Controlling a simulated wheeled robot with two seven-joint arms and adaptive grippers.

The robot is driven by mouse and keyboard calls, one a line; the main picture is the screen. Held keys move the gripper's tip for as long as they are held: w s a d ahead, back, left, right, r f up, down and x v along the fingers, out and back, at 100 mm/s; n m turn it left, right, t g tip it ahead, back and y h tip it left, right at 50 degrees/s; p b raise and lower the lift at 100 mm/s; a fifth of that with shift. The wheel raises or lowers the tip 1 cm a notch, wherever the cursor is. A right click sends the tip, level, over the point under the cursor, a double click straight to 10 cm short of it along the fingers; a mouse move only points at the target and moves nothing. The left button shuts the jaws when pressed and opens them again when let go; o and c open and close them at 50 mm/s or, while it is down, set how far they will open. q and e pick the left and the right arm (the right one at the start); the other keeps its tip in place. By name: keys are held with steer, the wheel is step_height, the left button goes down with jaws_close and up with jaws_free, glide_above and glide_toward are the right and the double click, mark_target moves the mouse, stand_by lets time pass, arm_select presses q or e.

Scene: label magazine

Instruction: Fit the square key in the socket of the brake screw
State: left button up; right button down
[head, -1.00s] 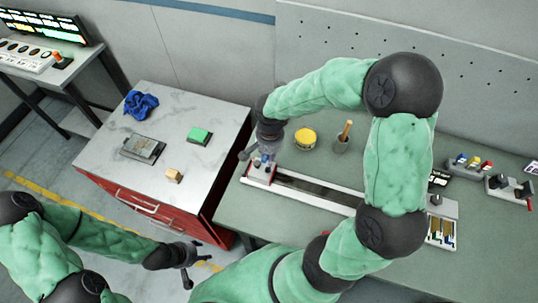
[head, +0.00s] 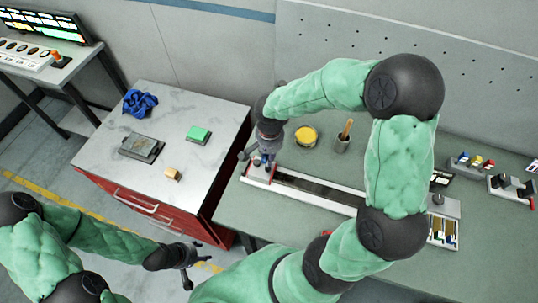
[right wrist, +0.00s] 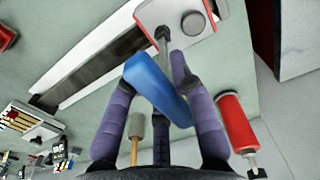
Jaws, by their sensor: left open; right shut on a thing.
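The square key (right wrist: 157,88) has a blue handle and a grey metal shank. My right gripper (right wrist: 155,78) is shut on the blue handle. The shank's tip meets the white end block (right wrist: 180,12) of the long label magazine (right wrist: 95,65), beside a dark round knob (right wrist: 193,22). The brake screw's socket is hidden at the tip, so I cannot tell whether the key is seated. In the head view my right gripper (head: 260,157) is over the magazine's left end (head: 261,174). My left gripper (head: 190,263) is open and empty, low beside the red cabinet.
A yellow tin (head: 306,136) and a pot with a wooden handle (head: 343,138) stand behind the magazine. The cabinet top (head: 190,110) holds a blue cloth, a grey tray, a green block and a tan block. Coloured parts stand at the bench's right.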

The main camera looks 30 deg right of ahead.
steer(key=shift+f+b, duration=0.75)
steer(key=shift+f, duration=0.1)
steer(key=c, duration=1)
jaws_free()
steer(key=shift+o, duration=0.2)
step_height(320, 180, up, 12)
steer(key=shift+r, duration=0.1)
